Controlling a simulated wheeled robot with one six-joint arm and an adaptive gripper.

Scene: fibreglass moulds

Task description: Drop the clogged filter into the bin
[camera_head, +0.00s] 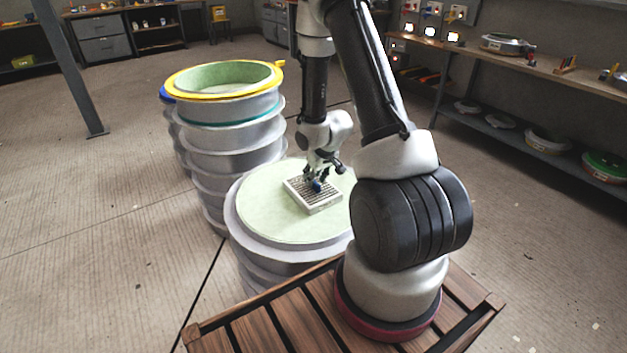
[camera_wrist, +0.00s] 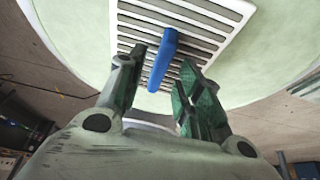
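The filter (camera_head: 314,202) is a pale square frame with dark slats. It lies flat on the pale green round top of a grey ribbed mould; its slats also show in the wrist view (camera_wrist: 207,18). A blue handle (camera_wrist: 163,62) stands up from its middle. My gripper (camera_head: 317,178) is over the filter, and its open fingers (camera_wrist: 163,64) are on either side of the handle, with gaps visible. A ribbed round container (camera_head: 225,112) with a yellow rim and open green interior stands to the left; I cannot tell whether it is the bin.
The grey mould (camera_head: 240,246) under the filter stands against my wooden-slatted base. Another blue-rimmed stack (camera_head: 168,95) is partly hidden behind the yellow-rimmed one. Shelves (camera_head: 545,70) line the right wall. A metal post (camera_head: 70,65) stands at left; the left floor is clear.

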